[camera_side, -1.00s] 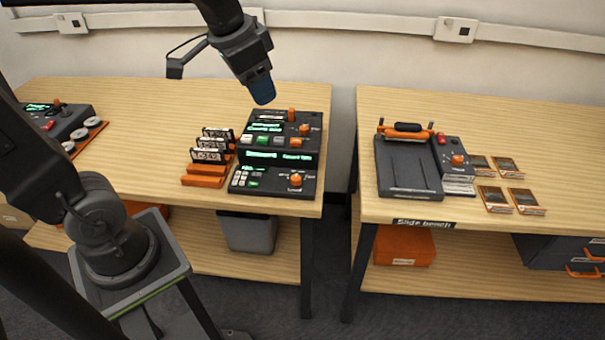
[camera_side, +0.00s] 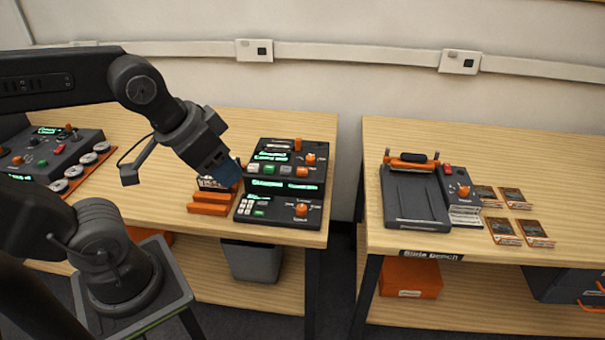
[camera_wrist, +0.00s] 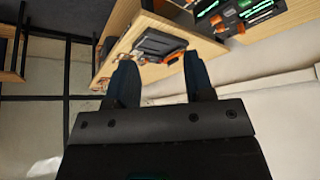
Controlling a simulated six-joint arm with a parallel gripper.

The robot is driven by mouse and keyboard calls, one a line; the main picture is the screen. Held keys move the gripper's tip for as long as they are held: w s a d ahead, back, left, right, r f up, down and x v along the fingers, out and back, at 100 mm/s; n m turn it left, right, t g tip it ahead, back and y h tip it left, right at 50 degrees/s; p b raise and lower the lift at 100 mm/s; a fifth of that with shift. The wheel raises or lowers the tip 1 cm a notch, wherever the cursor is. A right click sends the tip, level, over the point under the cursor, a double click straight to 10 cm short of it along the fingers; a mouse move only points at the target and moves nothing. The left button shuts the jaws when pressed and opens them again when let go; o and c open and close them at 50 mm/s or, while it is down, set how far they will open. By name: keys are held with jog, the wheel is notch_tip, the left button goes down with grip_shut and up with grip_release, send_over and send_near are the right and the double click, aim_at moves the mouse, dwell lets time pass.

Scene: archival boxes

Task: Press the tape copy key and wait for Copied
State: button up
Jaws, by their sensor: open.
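The tape deck console (camera_side: 283,182) stands near the right end of the left bench. It is dark, with green lit displays, orange knobs and small coloured keys; the display text is too small to read. It also shows at the top of the wrist view (camera_wrist: 225,12). My gripper (camera_side: 229,176) is just left of the console in the side view, over the tape rack, apart from the keys as far as I can tell. In the wrist view its two blue fingers (camera_wrist: 157,78) are spread with nothing between them. The copy key cannot be singled out.
An orange rack (camera_side: 211,203) with cassettes sits left of the console, partly hidden by my gripper. Another console (camera_side: 52,152) with round reels is at far left. The right bench holds a slide machine (camera_side: 415,195) and several slides (camera_side: 503,230). A gap separates the benches.

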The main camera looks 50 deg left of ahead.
grip_shut()
dwell(1.4)
